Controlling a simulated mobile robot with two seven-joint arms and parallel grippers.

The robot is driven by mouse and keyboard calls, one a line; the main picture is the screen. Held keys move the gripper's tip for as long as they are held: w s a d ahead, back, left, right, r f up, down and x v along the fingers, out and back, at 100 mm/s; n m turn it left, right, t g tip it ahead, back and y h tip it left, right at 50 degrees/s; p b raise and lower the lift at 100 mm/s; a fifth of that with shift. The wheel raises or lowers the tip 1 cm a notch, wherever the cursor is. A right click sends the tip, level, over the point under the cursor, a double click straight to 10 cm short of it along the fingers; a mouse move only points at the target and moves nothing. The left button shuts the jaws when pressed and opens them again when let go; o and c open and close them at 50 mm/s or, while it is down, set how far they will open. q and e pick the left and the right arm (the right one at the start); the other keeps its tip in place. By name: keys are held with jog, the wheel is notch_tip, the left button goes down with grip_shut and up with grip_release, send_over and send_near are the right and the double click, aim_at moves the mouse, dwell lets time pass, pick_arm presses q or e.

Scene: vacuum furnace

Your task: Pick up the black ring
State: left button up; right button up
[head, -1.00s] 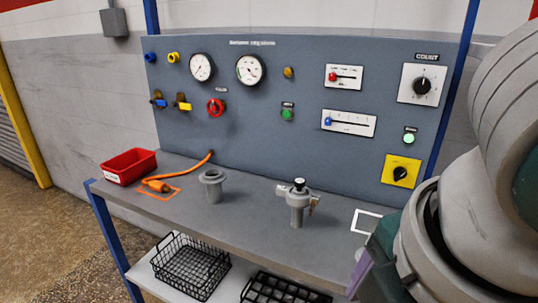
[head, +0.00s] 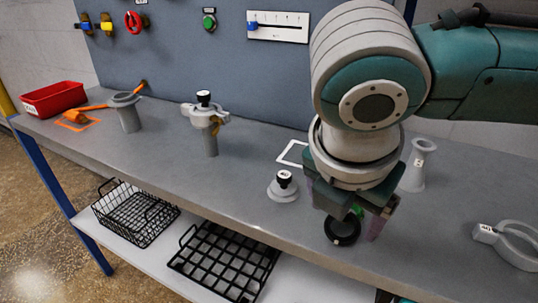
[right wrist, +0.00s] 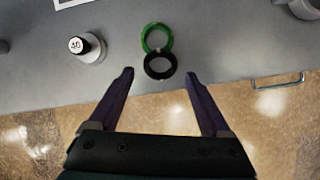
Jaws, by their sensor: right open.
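The black ring (head: 343,241) lies flat on the grey bench near its front edge, below my right gripper (head: 346,214). In the right wrist view the black ring (right wrist: 148,70) is just ahead of and between the fingertips of my right gripper (right wrist: 159,75), which is open and empty. A green ring (right wrist: 148,46) lies directly beyond the black ring, touching or nearly touching it. In the head view the green ring (head: 358,211) is mostly hidden by the gripper. My left gripper is not in view.
A grey flange with a black-capped top (head: 284,188) stands left of the gripper. A grey flanged tube (head: 416,168) and a clamp (head: 514,243) are to the right. The bench's front edge is close to the rings. Black wire baskets (head: 137,217) sit on the shelf below.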

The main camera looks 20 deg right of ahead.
aim_at(343, 224)
jog(key=x, duration=0.3)
jog(key=shift+d+f+b, duration=0.15)
jog(key=shift+f+b, duration=0.1)
jog(key=shift+b, duration=0.1)
jog(key=shift+c, duration=0.3)
jog(key=c, duration=1.1)
jog(key=shift+r, duration=0.1)
